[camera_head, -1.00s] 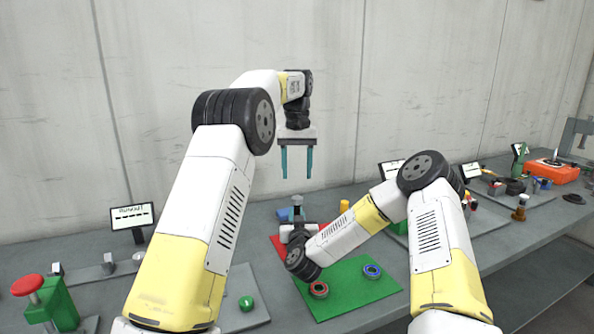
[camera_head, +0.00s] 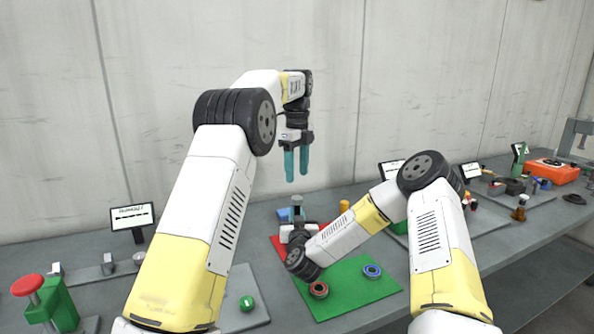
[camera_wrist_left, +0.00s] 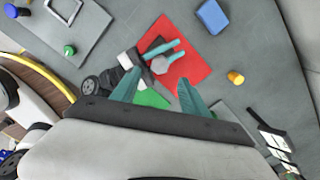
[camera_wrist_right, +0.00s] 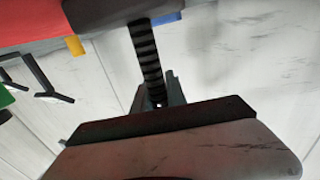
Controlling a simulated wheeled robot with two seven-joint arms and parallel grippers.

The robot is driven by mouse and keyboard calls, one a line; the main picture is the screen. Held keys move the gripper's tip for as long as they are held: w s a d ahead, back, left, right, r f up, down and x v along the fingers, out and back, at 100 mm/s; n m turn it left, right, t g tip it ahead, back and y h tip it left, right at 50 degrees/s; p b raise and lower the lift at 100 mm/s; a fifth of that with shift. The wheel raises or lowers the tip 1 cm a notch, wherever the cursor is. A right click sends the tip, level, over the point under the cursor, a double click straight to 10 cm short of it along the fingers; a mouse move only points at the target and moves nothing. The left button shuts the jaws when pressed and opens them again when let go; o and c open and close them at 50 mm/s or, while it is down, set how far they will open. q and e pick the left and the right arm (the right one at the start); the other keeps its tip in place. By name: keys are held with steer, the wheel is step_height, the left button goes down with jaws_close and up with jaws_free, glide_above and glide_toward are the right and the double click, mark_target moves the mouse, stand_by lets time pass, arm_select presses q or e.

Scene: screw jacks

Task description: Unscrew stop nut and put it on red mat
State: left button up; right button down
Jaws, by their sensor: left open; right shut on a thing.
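My left gripper (camera_head: 296,172) is open and empty, hanging fingers-down above the screw jack. Its two teal fingers (camera_wrist_left: 158,93) are apart in the left wrist view. The screw jack's grey hexagonal top (camera_wrist_left: 160,66) shows beside my right gripper's fingers, over the red mat (camera_wrist_left: 193,68). In the right wrist view a dark threaded rod (camera_wrist_right: 148,58) runs from a dark body to between the fingers of my right gripper (camera_wrist_right: 158,98), which is shut on it. The exact part gripped, rod or nut, is hard to tell. In the head view my right arm hides much of the jack.
A green mat (camera_head: 345,291) with a dark red ring (camera_head: 319,289) and a blue ring (camera_head: 372,271) lies in front. A yellow cylinder (camera_head: 344,206) and a blue block (camera_wrist_left: 212,17) stand near the red mat. A small screen (camera_head: 132,217) stands at left.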

mark_target(297, 198)
arm_select(q)
steer(key=m, duration=0.6)
steer(key=shift+f, duration=4.05)
steer(key=shift+c, duration=0.4)
